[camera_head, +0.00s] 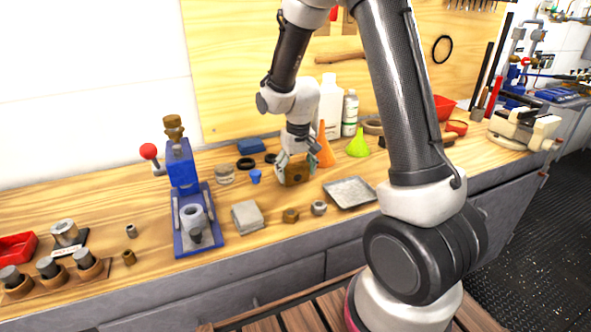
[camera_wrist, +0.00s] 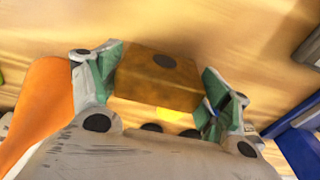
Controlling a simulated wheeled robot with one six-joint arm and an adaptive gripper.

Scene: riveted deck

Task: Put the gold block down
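The gold block (camera_head: 296,174) is a brownish-gold cube with a dark round spot on its top face. In the wrist view the block (camera_wrist: 158,80) sits between the two green-padded fingers of my gripper (camera_wrist: 160,92), one finger against each side. In the head view my gripper (camera_head: 296,165) points down over the wooden workbench (camera_head: 330,235), with the block at its tips. The block is at or just above the bench top; I cannot tell whether it touches. The fingers partly hide its sides.
An orange cone (camera_head: 325,150) stands close behind and right of the block. A metal tray (camera_head: 350,191) lies to the right, a grey block (camera_head: 247,216) and a brass nut (camera_head: 290,215) in front. A blue press (camera_head: 190,200) stands left. Bare wood shows between them.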

